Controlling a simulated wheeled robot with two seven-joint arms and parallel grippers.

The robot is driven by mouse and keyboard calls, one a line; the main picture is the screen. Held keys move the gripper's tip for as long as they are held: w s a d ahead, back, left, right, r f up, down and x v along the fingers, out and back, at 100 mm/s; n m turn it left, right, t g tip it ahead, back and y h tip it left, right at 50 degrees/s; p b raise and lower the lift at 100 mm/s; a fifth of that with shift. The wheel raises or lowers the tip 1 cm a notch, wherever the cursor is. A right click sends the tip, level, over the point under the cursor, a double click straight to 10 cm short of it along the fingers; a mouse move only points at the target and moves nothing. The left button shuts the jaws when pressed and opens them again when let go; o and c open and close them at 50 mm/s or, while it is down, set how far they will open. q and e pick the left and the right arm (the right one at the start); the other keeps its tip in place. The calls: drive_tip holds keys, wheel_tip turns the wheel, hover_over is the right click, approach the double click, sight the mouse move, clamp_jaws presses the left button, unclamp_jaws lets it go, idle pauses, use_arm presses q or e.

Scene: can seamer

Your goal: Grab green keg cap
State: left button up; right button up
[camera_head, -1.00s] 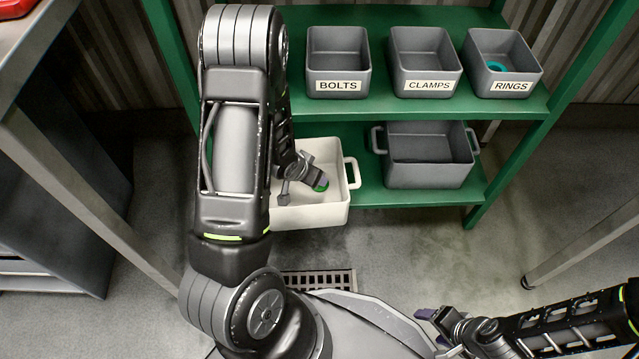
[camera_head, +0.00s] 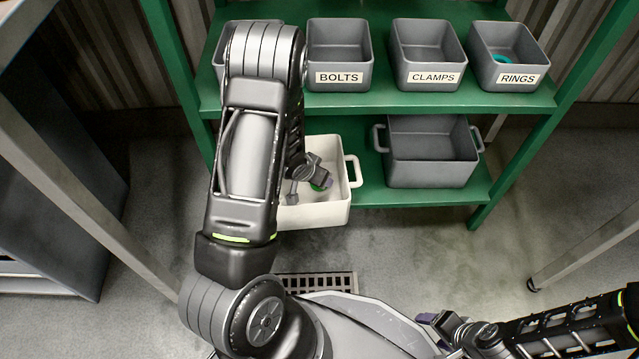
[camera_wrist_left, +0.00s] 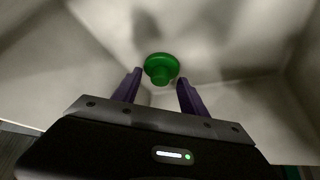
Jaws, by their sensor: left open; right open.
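The green keg cap (camera_wrist_left: 161,69) lies in the white bin, ahead of and between the open fingers of my left gripper (camera_wrist_left: 158,90) in the left wrist view. The fingers appear apart from it. My right gripper (camera_head: 432,325) is open and empty at the lower right, far from the bin.
The white bin stands on the lower green shelf (camera_head: 420,197) beside an empty grey bin (camera_head: 432,160). Above are grey bins labelled BOLTS (camera_head: 339,55), CLAMPS (camera_head: 427,55) and RINGS (camera_head: 507,57), the last holding a teal ring (camera_head: 502,59). The bin walls surround my left gripper.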

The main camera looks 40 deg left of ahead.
idle(0.5)
use_arm(q)
clamp_jaws()
idle(0.3)
